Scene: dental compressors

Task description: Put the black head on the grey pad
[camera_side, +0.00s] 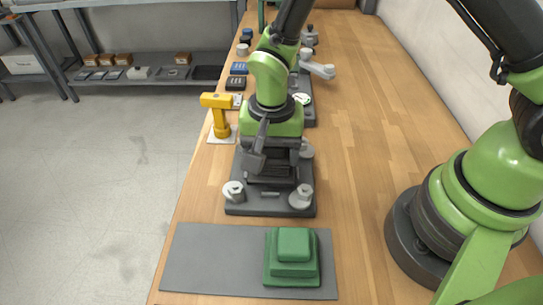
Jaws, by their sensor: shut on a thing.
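The grey pad (208,258) lies flat at the near end of the wooden table. A green stepped block sits on its right half; the left half is bare. My gripper (272,160) points down over a dark base plate (272,207) just beyond the pad. It is shut on a dark part, which appears to be the black head (270,178), low over the middle of that plate. My gripper hides much of the head, and whether the head touches the plate cannot be told.
The green block (293,255) takes up the pad's right side. Silver fittings (234,191) stand at the base plate's corners. A yellow T-shaped part (220,115) stands at the left table edge. The table's right side is clear up to my base.

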